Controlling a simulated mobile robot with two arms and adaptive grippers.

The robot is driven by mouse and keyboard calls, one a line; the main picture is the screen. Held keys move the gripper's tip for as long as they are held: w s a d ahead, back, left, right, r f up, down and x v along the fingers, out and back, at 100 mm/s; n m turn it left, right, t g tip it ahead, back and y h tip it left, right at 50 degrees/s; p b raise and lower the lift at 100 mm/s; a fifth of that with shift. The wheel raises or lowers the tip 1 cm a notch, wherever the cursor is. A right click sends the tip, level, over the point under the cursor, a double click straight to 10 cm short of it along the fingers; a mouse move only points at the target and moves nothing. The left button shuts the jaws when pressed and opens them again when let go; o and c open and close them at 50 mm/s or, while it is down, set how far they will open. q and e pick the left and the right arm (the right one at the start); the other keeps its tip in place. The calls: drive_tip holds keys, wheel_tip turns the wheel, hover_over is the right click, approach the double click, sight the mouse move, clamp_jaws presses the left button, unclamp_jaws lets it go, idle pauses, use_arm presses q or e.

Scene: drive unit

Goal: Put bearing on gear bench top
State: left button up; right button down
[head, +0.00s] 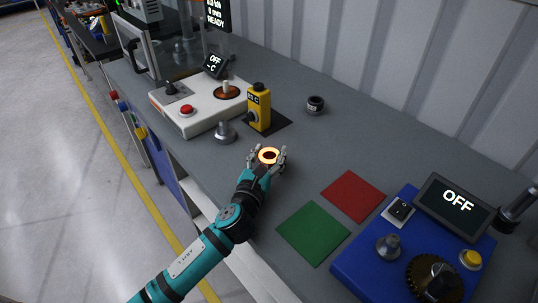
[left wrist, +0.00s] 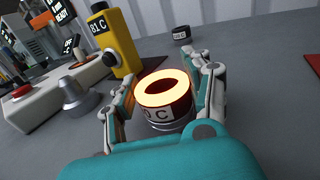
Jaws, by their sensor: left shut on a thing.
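The bearing (head: 269,155) is a short ring with a glowing orange top and a dark opening. In the left wrist view the bearing (left wrist: 164,92) shows a dark red side and a white label partly reading "C". My left gripper (head: 267,157) is shut on it, with a finger on each side, over the grey bench; I cannot tell whether it touches the surface. The blue gear bench (head: 364,267) stands at the lower right with a dark gear (head: 418,276), a grey metal knob and a yellow button on top. My right gripper is not in view.
A green square (head: 313,233) and a red square (head: 352,196) lie between my gripper and the blue bench. A yellow device (head: 259,108), a metal cone (head: 224,132), a white heater panel (head: 204,112) and a small dark ring (head: 315,105) stand farther back. An "OFF" screen (head: 457,203) rises behind the gear.

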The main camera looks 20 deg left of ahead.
use_arm(q)
drive_tip(key=shift+f, duration=0.15)
drive_tip(key=o, duration=1.4)
drive_tip(key=shift+r, duration=0.2)
drive_tip(key=shift+s+f, duration=0.15)
drive_tip(key=shift+s, duration=0.25)
drive_tip(key=s, duration=0.7)
drive_tip(key=s+b, duration=0.1)
drive_tip(key=s, duration=0.3)
drive_tip(key=shift+s+a, duration=0.15)
drive_tip(key=shift+a, duration=0.2)
